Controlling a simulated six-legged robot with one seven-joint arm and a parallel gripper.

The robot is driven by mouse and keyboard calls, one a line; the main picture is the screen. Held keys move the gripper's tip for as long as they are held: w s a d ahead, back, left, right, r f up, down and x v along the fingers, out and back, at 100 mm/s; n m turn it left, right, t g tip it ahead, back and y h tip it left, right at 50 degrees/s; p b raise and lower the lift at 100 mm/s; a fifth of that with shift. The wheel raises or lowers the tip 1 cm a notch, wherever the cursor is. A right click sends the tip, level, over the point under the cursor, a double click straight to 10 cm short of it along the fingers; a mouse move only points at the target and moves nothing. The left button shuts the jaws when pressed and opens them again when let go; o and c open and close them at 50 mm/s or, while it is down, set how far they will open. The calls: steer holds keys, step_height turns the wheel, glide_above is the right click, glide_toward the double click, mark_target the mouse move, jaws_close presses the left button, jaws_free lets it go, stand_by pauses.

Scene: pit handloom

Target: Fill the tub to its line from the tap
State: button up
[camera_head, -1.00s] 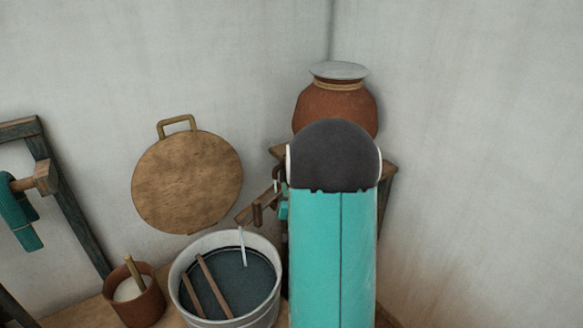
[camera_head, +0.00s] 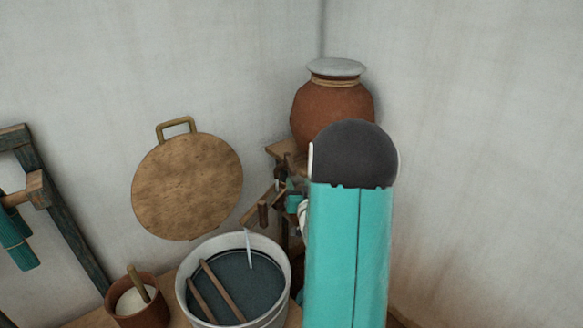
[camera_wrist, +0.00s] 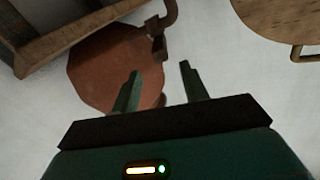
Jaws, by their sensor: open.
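The tub (camera_head: 284,262), a pale bucket at the bottom of the head view, holds dark water (camera_head: 252,286) with two wooden sticks leaning in it. A dark edge rings its inner wall near the water; I cannot tell whether it is the line. A pale stream (camera_head: 249,247) falls into the tub below the wooden tap (camera_head: 263,212). A brown clay pot (camera_head: 332,112) stands above and behind the tap and also shows in the wrist view (camera_wrist: 95,75). My gripper (camera_wrist: 160,72) is open and empty, close to the tap, partly hidden by my arm in the head view.
A round wooden board (camera_head: 187,188) with a handle is at the wall. A small brown pot (camera_head: 141,312) with a stick stands left of the tub. A wooden frame (camera_head: 60,215) is at far left. The wooden stand (camera_head: 283,150) holds the clay pot.

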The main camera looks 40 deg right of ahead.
mark_target(292, 166)
steer(key=x, duration=1)
steer(key=shift+w+d, duration=0.2)
steer(key=shift+w, duration=0.05)
jaws_close()
